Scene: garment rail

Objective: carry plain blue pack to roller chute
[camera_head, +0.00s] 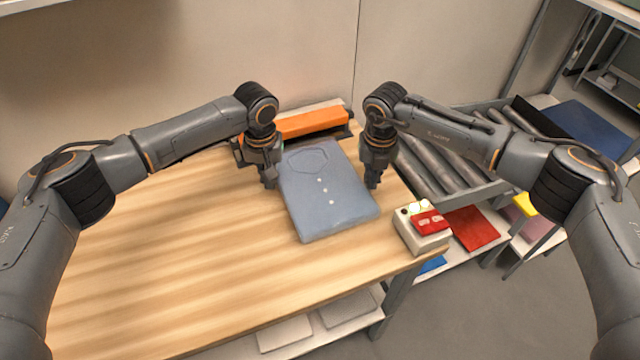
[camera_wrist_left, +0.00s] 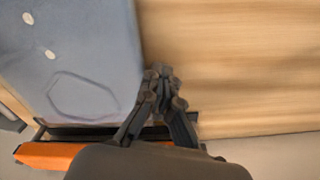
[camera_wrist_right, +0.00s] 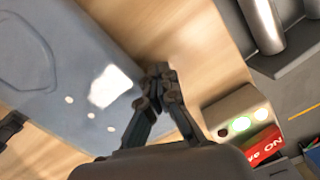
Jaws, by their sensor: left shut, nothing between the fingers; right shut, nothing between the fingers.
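The plain blue pack (camera_head: 328,196), a folded blue-grey shirt with several pale buttons, lies flat on the wooden table. My left gripper (camera_head: 270,184) is shut and empty beside the pack's left edge; in the left wrist view its fingertips (camera_wrist_left: 160,72) are close to the pack (camera_wrist_left: 75,60). My right gripper (camera_head: 373,184) is shut and empty beside the pack's right edge; in the right wrist view its fingertips (camera_wrist_right: 157,72) are close to the pack (camera_wrist_right: 60,75). I cannot tell whether either touches it. The roller chute (camera_head: 440,165) stands to the right of the table.
An orange bar device (camera_head: 310,124) lies behind the pack. A pale control box (camera_head: 422,232) with lit buttons and a red label sits at the table's right edge. Red items (camera_head: 472,228) lie on a lower shelf. The table's left and front (camera_head: 180,260) are clear.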

